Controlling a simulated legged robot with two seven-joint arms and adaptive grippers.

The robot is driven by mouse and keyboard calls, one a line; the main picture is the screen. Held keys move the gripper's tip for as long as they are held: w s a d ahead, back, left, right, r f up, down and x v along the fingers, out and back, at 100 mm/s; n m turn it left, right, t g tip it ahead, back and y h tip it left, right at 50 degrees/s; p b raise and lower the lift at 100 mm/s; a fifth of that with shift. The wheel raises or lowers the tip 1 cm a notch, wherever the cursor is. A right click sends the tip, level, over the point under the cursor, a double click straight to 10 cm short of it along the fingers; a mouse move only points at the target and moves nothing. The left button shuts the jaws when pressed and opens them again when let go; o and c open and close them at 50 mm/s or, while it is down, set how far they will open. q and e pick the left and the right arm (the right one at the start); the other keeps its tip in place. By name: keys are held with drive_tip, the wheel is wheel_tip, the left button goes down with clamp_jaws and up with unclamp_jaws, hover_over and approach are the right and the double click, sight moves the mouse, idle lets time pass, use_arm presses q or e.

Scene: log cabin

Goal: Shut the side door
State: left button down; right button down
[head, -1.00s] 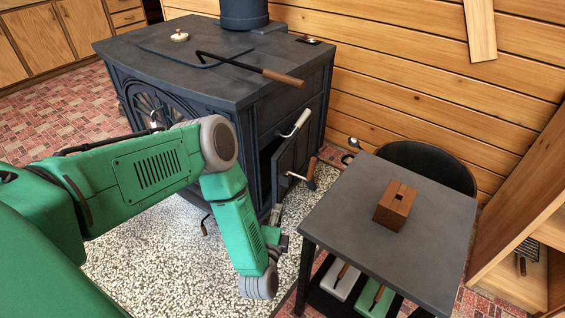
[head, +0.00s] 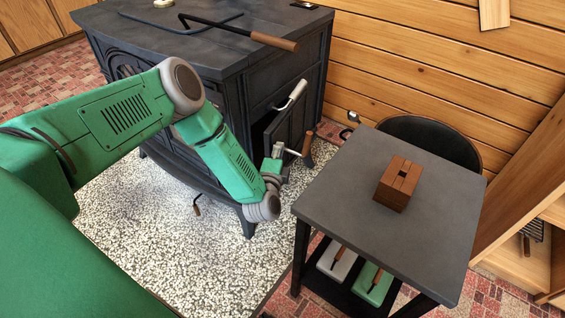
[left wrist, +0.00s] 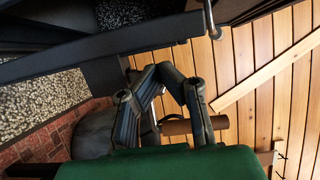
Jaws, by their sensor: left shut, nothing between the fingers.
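The side door (head: 291,127) is a dark panel on the right side of the black stove (head: 200,45). It stands ajar, with a dark gap at its left. A wooden-gripped handle (head: 308,143) on a metal shaft sticks out by the door. My left gripper (head: 283,157) is low at the door, close to this handle; contact is unclear. In the left wrist view my left gripper's fingers (left wrist: 165,88) are shut and empty, with a wooden grip (left wrist: 180,126) beyond them and a dark panel (left wrist: 90,52) above. My right gripper is out of view.
A dark side table (head: 350,200) with a brown wooden block (head: 398,183) stands right of the door. A black round seat (head: 432,140) is behind it. A pale handle (head: 292,95) sticks out above. A poker (head: 240,30) lies on the stove.

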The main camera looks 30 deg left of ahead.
sight(265, 143)
use_arm(q)
drive_tip(key=shift+s+a, duration=0.1)
drive_tip(key=shift+a, duration=0.85)
drive_tip(key=shift+s+a+h+p, duration=0.1)
drive_tip(key=shift+a+h+p, duration=0.05)
drive_tip(key=shift+h+p, duration=0.2)
drive_tip(key=shift+a+r+m+t+h+p, duration=0.25)
drive_tip(key=shift+a+m+h+p, duration=0.2)
drive_tip(key=shift+p, duration=0.25)
drive_tip(key=shift+a+m+p, duration=0.25)
drive_tip(key=shift+a+p, duration=0.15)
drive_tip(key=shift+a, duration=0.2)
drive_tip(key=shift+a+f, duration=0.2)
drive_tip(key=shift+a, duration=0.15)
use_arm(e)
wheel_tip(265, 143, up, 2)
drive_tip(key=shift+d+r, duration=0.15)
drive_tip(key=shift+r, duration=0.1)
use_arm(q)
drive_tip(key=shift+d, duration=0.15)
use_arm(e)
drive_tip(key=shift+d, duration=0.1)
